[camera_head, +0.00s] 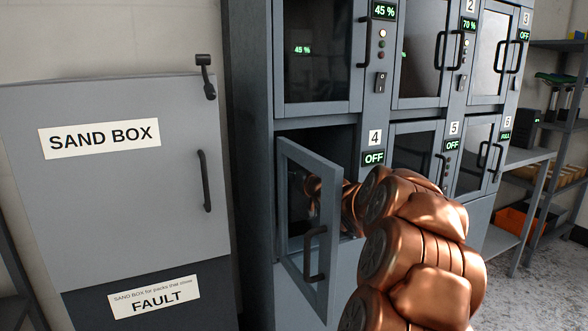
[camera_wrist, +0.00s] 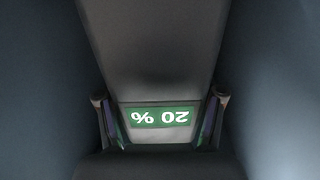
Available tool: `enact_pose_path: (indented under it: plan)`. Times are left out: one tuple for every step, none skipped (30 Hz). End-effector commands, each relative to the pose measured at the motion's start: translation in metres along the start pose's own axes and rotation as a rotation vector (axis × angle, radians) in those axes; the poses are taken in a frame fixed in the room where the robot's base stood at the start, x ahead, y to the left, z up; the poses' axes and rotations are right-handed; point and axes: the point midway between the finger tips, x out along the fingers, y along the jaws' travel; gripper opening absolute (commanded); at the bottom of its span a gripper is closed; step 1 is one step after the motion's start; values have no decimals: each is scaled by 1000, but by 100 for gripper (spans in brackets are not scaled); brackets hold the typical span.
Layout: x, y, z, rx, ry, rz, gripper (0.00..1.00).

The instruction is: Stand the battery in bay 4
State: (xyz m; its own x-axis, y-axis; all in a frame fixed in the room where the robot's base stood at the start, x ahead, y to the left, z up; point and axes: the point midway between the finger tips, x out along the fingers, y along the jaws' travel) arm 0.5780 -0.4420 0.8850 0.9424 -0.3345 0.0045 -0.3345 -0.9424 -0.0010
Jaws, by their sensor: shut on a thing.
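Bay 4 (camera_head: 345,140) is the lower left bay of the cabinet. Its number plate (camera_head: 375,136) reads 4 and its display (camera_head: 373,158) reads OFF. Its glazed door (camera_head: 328,225) stands open towards me. My arm reaches in past the door, and my gripper is mostly hidden inside in the head view. In the wrist view my gripper (camera_wrist: 160,118) has a finger on either side of the dark grey battery (camera_wrist: 150,50) and is shut on it. A green label on the battery reads 20 %, upside down. Bay walls rise on both sides. The battery's base and the bay floor are not clear.
The sand box (camera_head: 120,190), marked FAULT below, stands left of the cabinet with its door shut. The open bay door is close to my arm's left side. Bay 5 (camera_head: 415,150) is just right. Shelves (camera_head: 530,160) with an orange bin stand at the far right.

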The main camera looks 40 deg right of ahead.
Motion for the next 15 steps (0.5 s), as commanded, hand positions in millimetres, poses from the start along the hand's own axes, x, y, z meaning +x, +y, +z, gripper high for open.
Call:
enact_pose_path:
  plan:
    - [0, 0, 4, 0, 6, 0, 0]
    - [0, 0, 7, 0, 6, 0, 0]
    - [0, 0, 12, 0, 6, -1, 0]
    - [0, 0, 15, 0, 7, -1, 0]
    - [0, 0, 19, 0, 8, -1, 0]
    - [0, 0, 23, 0, 7, -2, 0]
    - [0, -1, 25, -1, 7, -2, 0]
    - [0, -1, 27, -1, 7, -2, 0]
    - [0, -1, 28, -1, 7, -2, 0]
    - [0, -1, 28, -1, 7, -2, 0]
    - [0, -1, 28, -1, 7, -2, 0]
    - [0, -1, 28, -1, 8, -2, 0]
    - [0, -1, 27, -1, 8, -2, 0]
    - [0, -1, 27, -1, 8, -2, 0]
    - [0, -1, 27, -1, 8, -2, 0]
